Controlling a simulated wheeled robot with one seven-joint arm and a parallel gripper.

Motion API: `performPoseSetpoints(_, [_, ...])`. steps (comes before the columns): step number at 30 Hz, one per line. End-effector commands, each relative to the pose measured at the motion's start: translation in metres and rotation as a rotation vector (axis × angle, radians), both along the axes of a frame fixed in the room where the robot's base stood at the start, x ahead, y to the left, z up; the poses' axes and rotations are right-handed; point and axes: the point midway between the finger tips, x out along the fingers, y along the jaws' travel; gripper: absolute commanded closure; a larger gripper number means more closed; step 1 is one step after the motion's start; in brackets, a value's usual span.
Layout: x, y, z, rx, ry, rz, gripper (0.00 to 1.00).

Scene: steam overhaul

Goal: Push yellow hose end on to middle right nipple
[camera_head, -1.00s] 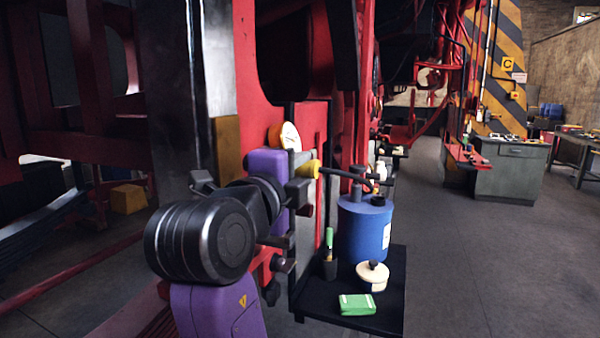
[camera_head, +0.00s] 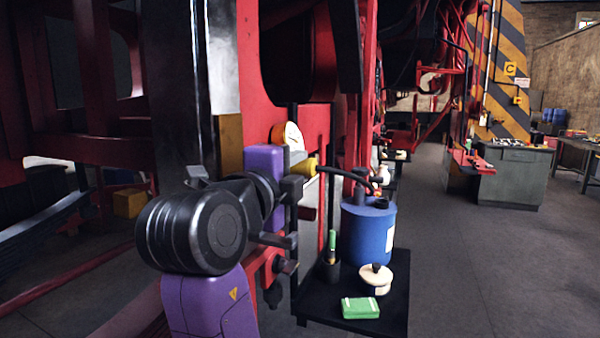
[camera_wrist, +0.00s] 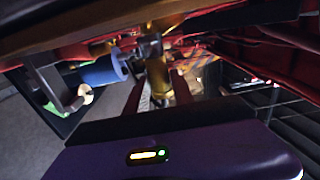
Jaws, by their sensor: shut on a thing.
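The yellow hose end (camera_head: 309,167) is held by my gripper (camera_head: 298,182), which is shut on it beside the red engine frame. A black hose (camera_head: 345,170) runs right from it in a bend toward the blue drum (camera_head: 369,232). In the wrist view the yellow hose end (camera_wrist: 158,80) shows between my gripper's fingers (camera_wrist: 158,92), with a grey and brass fitting beyond it. I cannot tell whether the hose end touches that fitting. The middle right nipple cannot be made out in the head view.
A round white-faced gauge (camera_head: 288,136) sits just above my gripper. A black shelf (camera_head: 390,310) below carries the blue drum, a cream lidded pot (camera_head: 375,279), a green box (camera_head: 360,308) and a dark cup. Open floor lies to the right.

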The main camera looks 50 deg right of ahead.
Motion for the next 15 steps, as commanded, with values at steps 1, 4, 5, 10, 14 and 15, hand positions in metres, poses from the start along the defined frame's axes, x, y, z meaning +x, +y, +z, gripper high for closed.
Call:
performPoseSetpoints(1, [0.002, 0.001, 0.0, -0.001, 0.0, 0.0, 1.0])
performPoseSetpoints(4, [0.004, 0.002, -0.001, -0.001, 0.0, 0.001, 1.0])
performPoseSetpoints(5, [0.005, 0.002, -0.001, -0.001, 0.0, 0.001, 1.0])
performPoseSetpoints(10, [0.009, 0.004, 0.0, -0.001, 0.0, 0.001, 1.0])
performPoseSetpoints(14, [0.013, 0.005, 0.0, -0.001, 0.0, 0.002, 1.0])
performPoseSetpoints(15, [0.014, 0.005, 0.0, -0.001, 0.0, 0.002, 1.0])
